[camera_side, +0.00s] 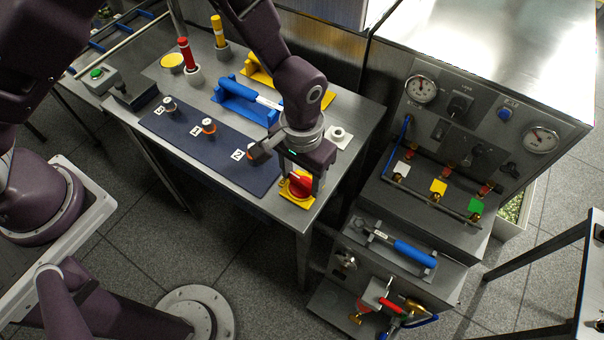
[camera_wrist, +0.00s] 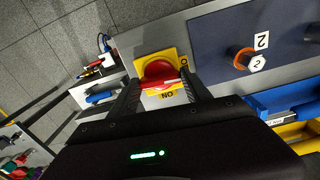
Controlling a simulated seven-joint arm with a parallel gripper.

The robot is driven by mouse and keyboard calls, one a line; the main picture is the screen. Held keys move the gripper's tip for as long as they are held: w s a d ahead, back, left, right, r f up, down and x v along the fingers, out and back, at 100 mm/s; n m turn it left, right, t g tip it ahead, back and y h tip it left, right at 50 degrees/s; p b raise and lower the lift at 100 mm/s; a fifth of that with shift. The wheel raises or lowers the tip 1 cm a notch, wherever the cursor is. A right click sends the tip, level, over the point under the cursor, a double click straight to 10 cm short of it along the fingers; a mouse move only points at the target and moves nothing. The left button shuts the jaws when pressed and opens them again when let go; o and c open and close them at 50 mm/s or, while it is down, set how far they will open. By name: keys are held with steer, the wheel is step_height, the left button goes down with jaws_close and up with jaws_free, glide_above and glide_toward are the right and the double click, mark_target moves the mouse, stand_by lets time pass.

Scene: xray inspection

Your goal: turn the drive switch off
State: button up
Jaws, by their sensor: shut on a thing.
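The drive switch is a red rotary knob (camera_side: 301,184) on a yellow plate (camera_side: 285,195) at the near right corner of the steel table. In the wrist view the red knob (camera_wrist: 158,70) sits between my two dark fingers, on its yellow plate (camera_wrist: 143,61). A label reading ON shows at the plate's lower edge, and another label, partly hidden, is at its right. My gripper (camera_wrist: 161,80) points down at the switch and is shut on the knob. The side view also shows my gripper (camera_side: 300,178) there. I cannot tell which label the knob points to.
A dark blue mat (camera_side: 215,150) with numbered pegs lies beside the switch. A gauge panel (camera_side: 470,125) stands to the right, with a lower shelf holding another blue-handled tool (camera_side: 412,252).

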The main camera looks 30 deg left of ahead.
mark_target(302, 180)
steer(key=shift+n, duration=0.6)
steer(key=o, duration=1.4)
steer(key=shift+c, duration=0.2)
step_height(302, 180, up, 7)
steer(key=shift+r, duration=0.1)
